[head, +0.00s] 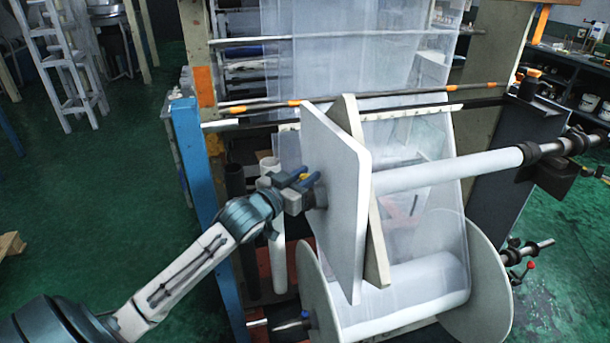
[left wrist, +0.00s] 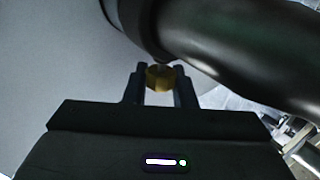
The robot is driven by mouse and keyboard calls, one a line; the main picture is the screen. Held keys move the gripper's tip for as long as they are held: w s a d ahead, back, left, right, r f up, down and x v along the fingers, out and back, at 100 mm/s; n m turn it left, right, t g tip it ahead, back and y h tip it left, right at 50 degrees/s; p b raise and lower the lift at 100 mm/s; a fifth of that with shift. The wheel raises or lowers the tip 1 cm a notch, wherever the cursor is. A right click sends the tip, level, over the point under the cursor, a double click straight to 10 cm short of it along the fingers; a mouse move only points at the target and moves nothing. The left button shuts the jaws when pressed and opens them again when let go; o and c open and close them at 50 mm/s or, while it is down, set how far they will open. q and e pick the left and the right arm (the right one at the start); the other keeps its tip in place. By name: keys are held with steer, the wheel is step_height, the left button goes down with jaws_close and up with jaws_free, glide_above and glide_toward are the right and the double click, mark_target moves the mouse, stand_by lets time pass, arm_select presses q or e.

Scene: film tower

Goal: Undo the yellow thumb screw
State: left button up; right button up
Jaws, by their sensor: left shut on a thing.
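The yellow thumb screw (left wrist: 160,77) sits between the two fingers of my left gripper (left wrist: 159,84) in the left wrist view. The fingers are shut on it from both sides. Above it is a dark round collar (left wrist: 143,22) on a dark shaft (left wrist: 240,45). In the head view my left gripper (head: 310,179) reaches the left face of a large pale square plate (head: 340,190), near the shaft end. A little yellow shows by its fingers there, but the screw is not clear in that view. My right gripper is not in view.
A white film roll (head: 450,172) extends right from behind the plate. A lower roll (head: 415,290) has large round flanges. A blue post (head: 195,165) stands close behind my left arm. Green floor (head: 110,190) at left is mostly free.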

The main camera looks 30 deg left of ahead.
arm_select(q)
steer(key=n+y+p, duration=0.1)
steer(key=y, duration=0.1)
steer(key=shift+d+r+n+y, duration=0.1)
steer(key=shift+n+y, duration=1.1)
steer(key=shift+y, duration=0.4)
steer(key=shift+f+n+g+y+b, duration=0.25)
steer(key=shift+n+g+y+b, duration=0.25)
steer(key=shift+n+y, duration=0.55)
steer(key=n+g+y+b, duration=0.1)
steer(key=y, duration=0.1)
steer(key=n+y+b, duration=0.1)
steer(key=y, duration=0.1)
steer(key=shift+g, duration=0.4)
steer(key=shift+n+g+y+b, duration=0.4)
steer(key=shift+n+y+b, duration=0.15)
steer(key=shift+y+b, duration=0.1)
steer(key=shift+r, duration=0.1)
